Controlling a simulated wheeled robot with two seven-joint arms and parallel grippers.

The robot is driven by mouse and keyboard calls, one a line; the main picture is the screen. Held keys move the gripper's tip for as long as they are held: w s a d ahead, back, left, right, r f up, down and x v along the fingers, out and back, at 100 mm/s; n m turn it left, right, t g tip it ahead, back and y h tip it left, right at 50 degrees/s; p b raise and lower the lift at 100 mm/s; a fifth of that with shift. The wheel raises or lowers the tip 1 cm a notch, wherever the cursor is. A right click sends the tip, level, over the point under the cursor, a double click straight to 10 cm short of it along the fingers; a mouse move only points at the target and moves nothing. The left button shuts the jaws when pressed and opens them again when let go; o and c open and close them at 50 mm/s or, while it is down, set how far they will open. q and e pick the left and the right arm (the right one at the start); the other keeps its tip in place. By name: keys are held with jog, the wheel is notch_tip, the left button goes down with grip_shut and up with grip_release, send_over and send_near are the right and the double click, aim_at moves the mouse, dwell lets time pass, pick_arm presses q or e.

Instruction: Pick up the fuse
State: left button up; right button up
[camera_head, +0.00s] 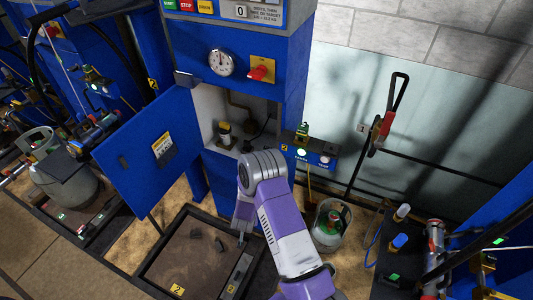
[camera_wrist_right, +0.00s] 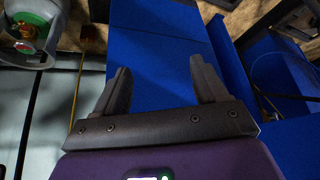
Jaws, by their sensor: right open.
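I cannot pick out the fuse for certain. The open blue cabinet (camera_head: 287,75) has a lit grey niche holding a small yellow-and-black fitting (camera_head: 225,129) and a dark cable. Small dark pieces (camera_head: 195,234) lie on the tray below; they are too small to identify. My purple right arm rises in front of the cabinet and bends down over the tray; its gripper is hard to make out in the head view. In the right wrist view my right gripper (camera_wrist_right: 160,82) is open, its two dark fingers wide apart with nothing between them, against blue panels. My left gripper is not in view.
The cabinet's blue door (camera_head: 124,166) stands open to the left. A framed scale tray (camera_head: 168,270) lies below. A gas cylinder (camera_head: 329,232) stands right of my arm and also shows in the wrist view (camera_wrist_right: 30,30). A control box (camera_head: 315,156) juts from the cabinet's right.

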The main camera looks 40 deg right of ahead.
jog(key=w+d+r+m+t+h, duration=0.1)
jog(key=w+d+r+m+h, duration=0.3)
jog(key=w+d, duration=0.6)
jog(key=m+h, duration=0.2)
jog(key=h, duration=0.2)
send_near(268, 148)
jog(key=w+f, duration=0.1)
jog(key=w+d+f+b, duration=0.1)
jog(key=f, duration=0.1)
jog(key=shift+w+d, duration=0.1)
jog(key=shift+d, duration=0.2)
jog(key=x, duration=0.2)
jog(key=b+x, duration=0.1)
jog(key=x, duration=0.1)
jog(key=b+x, duration=0.1)
jog(key=x, duration=0.1)
jog(key=shift+s+d+r, duration=0.3)
jog(key=shift+s, duration=0.1)
jog(key=shift+w+d+f+b, duration=0.15)
jog(key=shift+w+d+b, duration=0.15)
jog(key=shift+d+b, duration=0.15)
jog(key=c, duration=1.1)
jog(key=shift+o, duration=0.2)
